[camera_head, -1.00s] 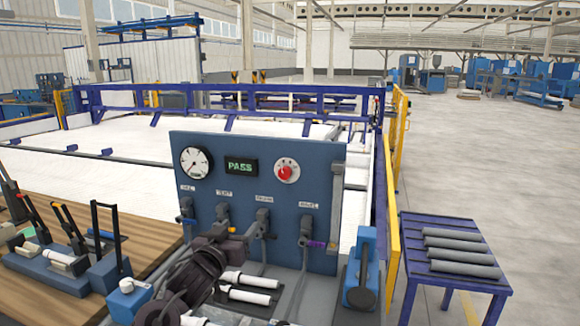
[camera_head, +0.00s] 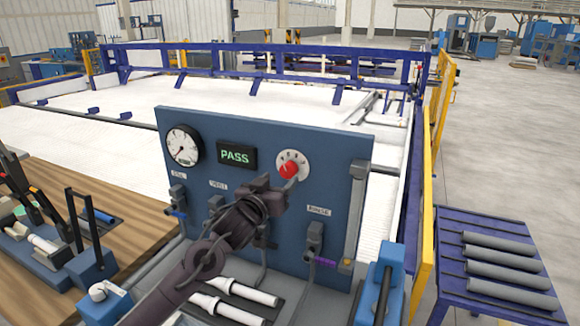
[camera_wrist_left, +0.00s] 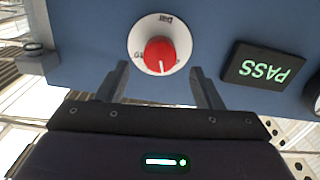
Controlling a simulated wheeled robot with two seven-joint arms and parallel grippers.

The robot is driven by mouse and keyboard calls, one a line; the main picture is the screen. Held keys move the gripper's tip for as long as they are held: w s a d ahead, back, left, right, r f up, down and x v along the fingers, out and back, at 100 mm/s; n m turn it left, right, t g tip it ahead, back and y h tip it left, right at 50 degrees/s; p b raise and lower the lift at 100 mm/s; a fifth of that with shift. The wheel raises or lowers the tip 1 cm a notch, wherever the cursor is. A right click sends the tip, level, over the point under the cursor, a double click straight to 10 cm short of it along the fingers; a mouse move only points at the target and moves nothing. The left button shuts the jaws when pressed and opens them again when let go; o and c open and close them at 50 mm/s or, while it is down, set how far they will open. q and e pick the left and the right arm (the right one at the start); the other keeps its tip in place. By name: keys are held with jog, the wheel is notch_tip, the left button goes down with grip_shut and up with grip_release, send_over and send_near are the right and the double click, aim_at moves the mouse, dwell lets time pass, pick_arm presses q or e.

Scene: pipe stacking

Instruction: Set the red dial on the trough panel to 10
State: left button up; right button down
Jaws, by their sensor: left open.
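The red dial (camera_head: 290,170) sits on a white round face on the upright blue trough panel (camera_head: 340,165), right of the green PASS display (camera_head: 236,155). In the left wrist view the red dial (camera_wrist_left: 160,54) appears upside down, with small marks around its white face. My left gripper (camera_head: 284,183) is just below and in front of it. In the wrist view its two fingers (camera_wrist_left: 160,84) are spread apart, empty, with the dial beyond the gap and no clear contact. The dial's exact setting is too small to read. My right gripper is not in view.
A white gauge (camera_head: 183,146) is at the panel's left. Several levers, such as the right one (camera_head: 314,240), line the panel below. White pipes (camera_head: 245,291) lie in front. A blue table (camera_head: 448,235) with grey pipes stands at right.

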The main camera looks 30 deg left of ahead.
aim_at(287, 172)
pick_arm(q)
jog(key=w+p, duration=0.1)
jog(key=w, duration=0.4)
jog(key=shift+a+r+p, duration=0.1)
jog(key=shift+a+p, duration=0.05)
jog(key=shift+p, duration=0.2)
jog(key=shift+w, duration=0.5)
jog(key=shift+s, duration=0.1)
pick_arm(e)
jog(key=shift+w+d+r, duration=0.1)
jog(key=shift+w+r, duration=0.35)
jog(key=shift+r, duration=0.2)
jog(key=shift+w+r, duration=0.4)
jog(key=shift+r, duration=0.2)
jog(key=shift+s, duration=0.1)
pick_arm(q)
jog(key=shift+c, duration=1.1)
jog(key=c, duration=0.7)
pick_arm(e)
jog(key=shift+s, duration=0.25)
